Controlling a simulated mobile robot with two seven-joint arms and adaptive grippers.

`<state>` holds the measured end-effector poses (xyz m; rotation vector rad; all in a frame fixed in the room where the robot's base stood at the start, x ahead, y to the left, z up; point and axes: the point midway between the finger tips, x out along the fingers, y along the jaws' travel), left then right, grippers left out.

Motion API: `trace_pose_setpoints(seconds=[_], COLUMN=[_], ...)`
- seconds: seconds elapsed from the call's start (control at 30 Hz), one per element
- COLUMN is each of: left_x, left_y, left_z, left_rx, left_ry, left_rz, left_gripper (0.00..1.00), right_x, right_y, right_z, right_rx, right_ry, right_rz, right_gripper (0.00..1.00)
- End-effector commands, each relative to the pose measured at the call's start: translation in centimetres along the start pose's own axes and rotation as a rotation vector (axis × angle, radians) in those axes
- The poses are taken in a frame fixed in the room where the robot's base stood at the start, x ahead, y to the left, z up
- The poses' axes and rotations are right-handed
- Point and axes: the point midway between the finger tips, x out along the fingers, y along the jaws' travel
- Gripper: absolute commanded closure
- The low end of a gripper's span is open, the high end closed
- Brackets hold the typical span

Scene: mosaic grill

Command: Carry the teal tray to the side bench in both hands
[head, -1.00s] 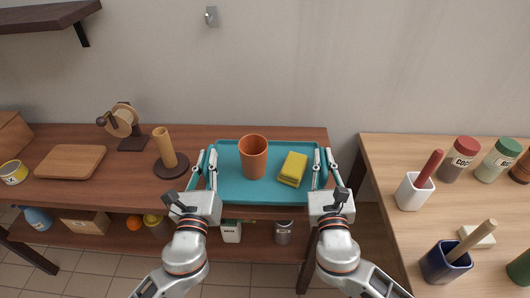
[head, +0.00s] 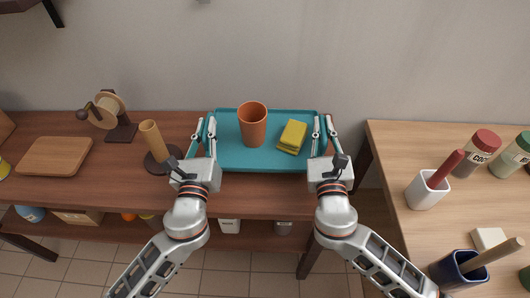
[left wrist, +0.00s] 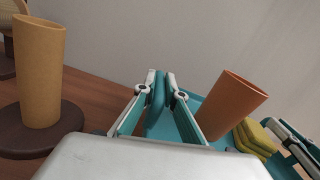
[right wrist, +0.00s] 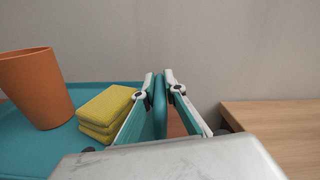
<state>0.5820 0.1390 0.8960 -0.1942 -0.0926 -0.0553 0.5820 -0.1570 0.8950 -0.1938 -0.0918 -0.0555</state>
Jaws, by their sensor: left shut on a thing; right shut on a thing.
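The teal tray (head: 265,161) is held level between my two grippers, over the dark brown bench. An orange cup (head: 252,125) stands upright on it, left of centre. A stack of yellow sponges (head: 292,137) lies on its right part. My left gripper (head: 204,133) is shut on the tray's left side; the left wrist view shows its fingers around the teal rim (left wrist: 160,100). My right gripper (head: 324,132) is shut on the right side; the right wrist view shows the rim (right wrist: 159,105) between its fingers. Whether the tray touches the bench is hard to tell.
The dark bench (head: 75,190) also carries a wooden post on a round base (head: 152,142), a grinder-like item (head: 107,110) and a cutting board (head: 55,155). A lighter side bench (head: 400,150) stands right, across a gap, with jars and holders; its back left is clear.

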Motion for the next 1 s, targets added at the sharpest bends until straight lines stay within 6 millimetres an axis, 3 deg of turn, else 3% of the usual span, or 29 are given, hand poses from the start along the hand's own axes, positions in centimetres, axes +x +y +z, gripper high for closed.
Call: trace_pose_setpoints(seconds=[0.27,0.97,1.0], left_x=[0.0,-0.3,-0.3], left_y=[0.3,1.1,1.1], left_z=[-0.4,-4.0,-4.2], left_rx=[0.003,0.005,0.004], left_ry=[-0.002,-0.002,-0.002], left_rz=[0.006,0.006,0.006], left_gripper=[1.00,1.00,0.87], right_x=[0.0,-0.3,-0.3], right_y=[-0.1,0.5,0.6], right_z=[-0.5,-4.1,-4.3], right_rx=[-0.002,-0.004,-0.004], right_ry=[0.000,0.000,0.001], right_rz=[-0.006,-0.006,-0.006], right_gripper=[1.00,1.00,0.87])
